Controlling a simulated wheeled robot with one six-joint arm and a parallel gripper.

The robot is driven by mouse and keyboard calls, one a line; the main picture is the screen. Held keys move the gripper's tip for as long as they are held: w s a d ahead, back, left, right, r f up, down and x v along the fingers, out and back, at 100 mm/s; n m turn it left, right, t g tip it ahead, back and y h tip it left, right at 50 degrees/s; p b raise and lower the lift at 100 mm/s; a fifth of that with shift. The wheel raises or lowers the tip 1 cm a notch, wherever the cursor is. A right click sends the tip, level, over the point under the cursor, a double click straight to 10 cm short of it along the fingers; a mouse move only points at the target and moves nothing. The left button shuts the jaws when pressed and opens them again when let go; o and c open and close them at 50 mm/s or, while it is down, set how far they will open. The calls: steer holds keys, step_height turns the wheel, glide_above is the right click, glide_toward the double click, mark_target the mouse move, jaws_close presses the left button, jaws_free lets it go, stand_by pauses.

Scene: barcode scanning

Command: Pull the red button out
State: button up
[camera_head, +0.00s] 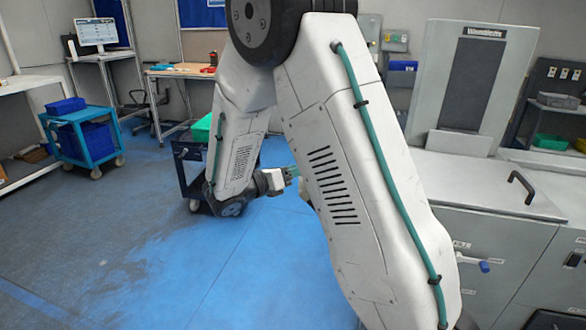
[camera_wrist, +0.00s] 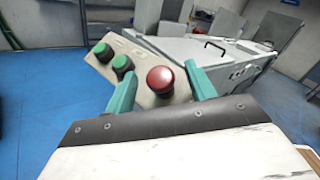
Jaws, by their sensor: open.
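The red button (camera_wrist: 160,80) is a round mushroom knob on a beige panel (camera_wrist: 132,66) in the wrist view. Two green buttons sit to its left on the same panel, one nearer (camera_wrist: 122,63) and one farther (camera_wrist: 103,51). My gripper (camera_wrist: 163,88) is open, with one teal finger on each side of the red button. The fingers look apart from the knob, though the exact depth is hard to tell. In the head view my gripper (camera_head: 292,172) is partly hidden behind my arm, and the red button does not show there.
A grey machine with a black handle (camera_head: 521,187) stands on the right; its cabinet also shows behind the panel in the wrist view (camera_wrist: 205,58). A blue cart (camera_head: 82,137) stands at the left. The blue floor (camera_head: 110,235) at lower left is clear.

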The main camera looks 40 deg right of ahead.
steer(key=a, duration=0.6)
steer(key=shift+s+a, duration=0.1)
stand_by(0.3)
steer(key=s+a+f+m+g+y, duration=0.1)
steer(key=s+m+g+y, duration=0.55)
steer(key=s+m, duration=0.65)
steer(key=s+a+r+m+t+y, duration=0.3)
steer(key=s+r+m+y, duration=0.1)
steer(key=s, duration=0.3)
steer(key=s+a+r+m+t+y, duration=0.4)
steer(key=s+m+y, duration=0.2)
steer(key=s+y, duration=0.1)
steer(key=shift+s+r+m, duration=0.3)
steer(key=shift+s, duration=0.1)
steer(key=shift+a+t+y, duration=0.1)
steer(key=shift+t+y, duration=0.15)
